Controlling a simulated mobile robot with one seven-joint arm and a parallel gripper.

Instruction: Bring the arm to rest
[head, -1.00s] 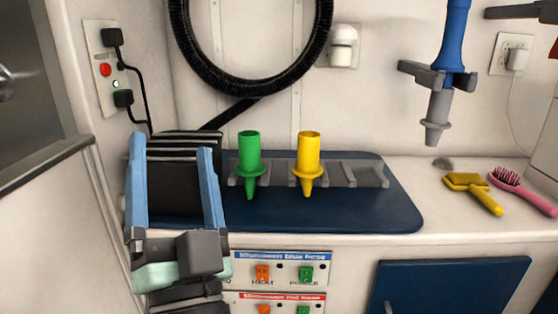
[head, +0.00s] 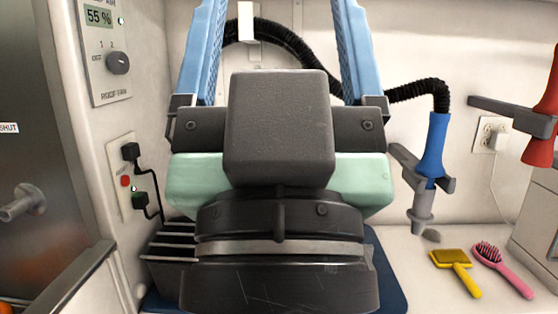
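My gripper (head: 281,50) fills the middle of the head view, close to the camera. Its two blue fingers point up and stand wide apart, with their tips cut off by the top edge. Only the wall, a white bracket (head: 249,22) and a black hose (head: 275,38) show between them, and it holds nothing that I can see. My gripper's grey body and wrist hide most of the blue mat (head: 387,272) and whatever stands on it.
On the right, a blue dryer handpiece (head: 432,145) with a grey nozzle hangs in a wall holder. A red handpiece (head: 541,120) is at the right edge. A yellow brush (head: 456,270) and a pink brush (head: 503,268) lie on the counter. A plug panel (head: 133,180) is on the left wall.

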